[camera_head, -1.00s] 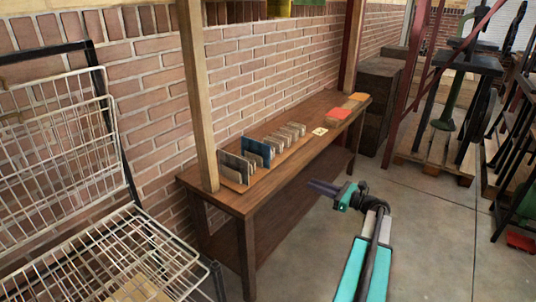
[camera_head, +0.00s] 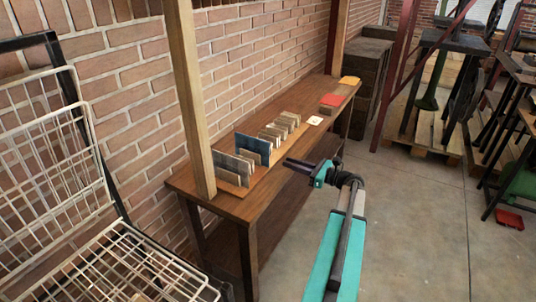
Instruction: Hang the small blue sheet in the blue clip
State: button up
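Blue upright pieces (camera_head: 254,147) stand among thin upright pieces on a wooden base on the bench. I cannot tell whether one of them is the small blue sheet. I cannot make out a blue clip. My gripper (camera_head: 291,163) points left toward the bench's front edge, to the right of the upright pieces and apart from them. Its dark fingers are too small to show whether they are open or shut, and I see nothing in them.
The wooden bench (camera_head: 246,207) holds grey pieces (camera_head: 229,166), a small white card (camera_head: 314,120), a red block (camera_head: 333,100) and a yellow block (camera_head: 350,80). A wooden post (camera_head: 190,95) rises at its near end. A wire rack (camera_head: 60,215) stands left.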

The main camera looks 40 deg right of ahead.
jog(key=shift+s+d, duration=0.1)
jog(key=shift+d, duration=0.05)
jog(key=b, duration=0.2)
send_near(261, 146)
jog(key=shift+w+a+f, duration=0.15)
jog(key=shift+w+f, duration=0.35)
jog(key=shift+f, duration=0.3)
jog(key=shift+w+a+f, duration=0.15)
jog(key=shift+w+f, duration=0.35)
jog(key=shift+f, duration=0.3)
jog(key=shift+p+x, duration=0.45)
jog(key=shift+x, duration=1.15)
jog(key=shift+c, duration=0.4)
grip_shut()
jog(key=shift+r, duration=0.15)
